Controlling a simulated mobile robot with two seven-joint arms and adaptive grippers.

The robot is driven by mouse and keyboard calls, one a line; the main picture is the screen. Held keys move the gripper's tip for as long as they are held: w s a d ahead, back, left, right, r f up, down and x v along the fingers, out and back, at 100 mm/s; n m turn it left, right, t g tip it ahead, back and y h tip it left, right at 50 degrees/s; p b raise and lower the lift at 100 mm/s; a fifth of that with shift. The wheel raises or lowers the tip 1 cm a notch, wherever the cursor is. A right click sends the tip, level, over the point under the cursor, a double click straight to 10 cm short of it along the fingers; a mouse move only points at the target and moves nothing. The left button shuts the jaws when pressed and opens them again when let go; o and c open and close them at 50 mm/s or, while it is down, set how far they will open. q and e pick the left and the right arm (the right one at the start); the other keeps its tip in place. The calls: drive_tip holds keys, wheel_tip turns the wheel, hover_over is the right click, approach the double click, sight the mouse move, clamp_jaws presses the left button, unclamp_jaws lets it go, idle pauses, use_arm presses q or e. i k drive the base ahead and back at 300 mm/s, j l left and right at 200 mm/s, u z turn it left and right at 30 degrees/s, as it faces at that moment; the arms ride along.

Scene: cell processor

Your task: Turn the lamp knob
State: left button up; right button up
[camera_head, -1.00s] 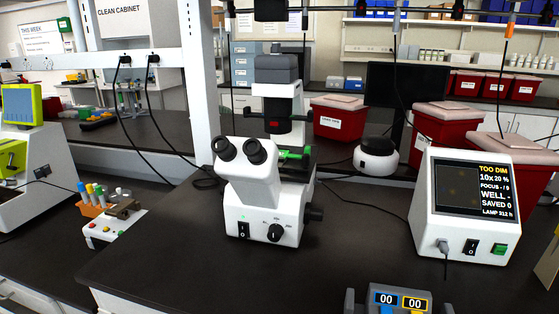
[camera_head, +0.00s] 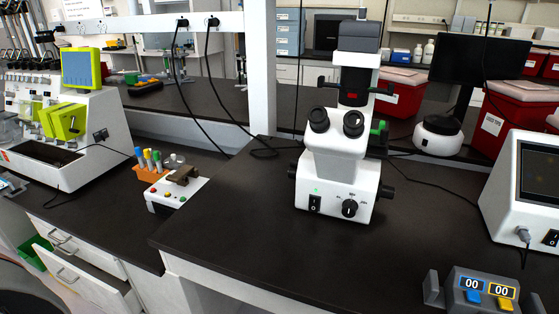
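The white microscope (camera_head: 337,165) stands upright on the dark bench, right of the middle in the head view. Its black lamp knob (camera_head: 349,208) is on the front of the base, with small markings around it. A black rocker switch (camera_head: 315,204) is left of the knob, with a small green light above it. Black side knobs stick out at both sides of the microscope. Neither of my grippers is in view, and nothing touches the knob.
A grey counter box (camera_head: 480,290) with two displays stands at the front right. A white monitor unit (camera_head: 525,190) is cut off at the right edge. A small white device (camera_head: 170,190) with tubes is on the left. Bare bench (camera_head: 235,215) lies left of the microscope.

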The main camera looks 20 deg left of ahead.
sight(295, 162)
drive_tip(key=j+z, duration=0.1)
drive_tip(key=j, duration=0.35)
drive_tip(key=k+j, duration=0.1)
drive_tip(key=j, duration=0.3)
drive_tip(key=k+j+z, duration=0.15)
drive_tip(key=j, duration=0.7)
drive_tip(key=k+j+z, duration=0.15)
drive_tip(key=j, duration=0.25)
